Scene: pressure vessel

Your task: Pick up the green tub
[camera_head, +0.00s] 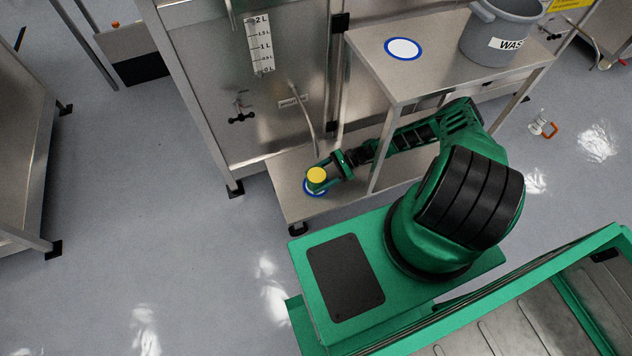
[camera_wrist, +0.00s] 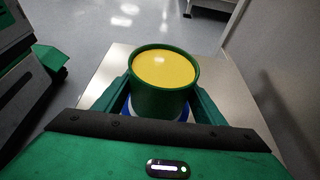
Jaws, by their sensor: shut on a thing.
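The green tub, with yellow showing across its round top, stands upright on the low steel shelf in the head view (camera_head: 317,175). It also fills the middle of the wrist view (camera_wrist: 163,102). My gripper (camera_head: 322,178) reaches it from the right, low under the upper shelf. In the wrist view my gripper (camera_wrist: 160,108) has a green finger on each side of the tub and is shut on it. A blue-rimmed white marker lies under the tub; its edge shows around the tub's base. I cannot tell whether the tub touches the shelf.
The upper steel shelf (camera_head: 430,75) is close above my arm and carries a grey bucket (camera_head: 492,35) and a blue-ringed white disc (camera_head: 403,48). A shelf leg (camera_head: 379,150) stands beside my forearm. A hose (camera_head: 304,115) hangs behind the tub. Open floor (camera_head: 180,250) lies front left.

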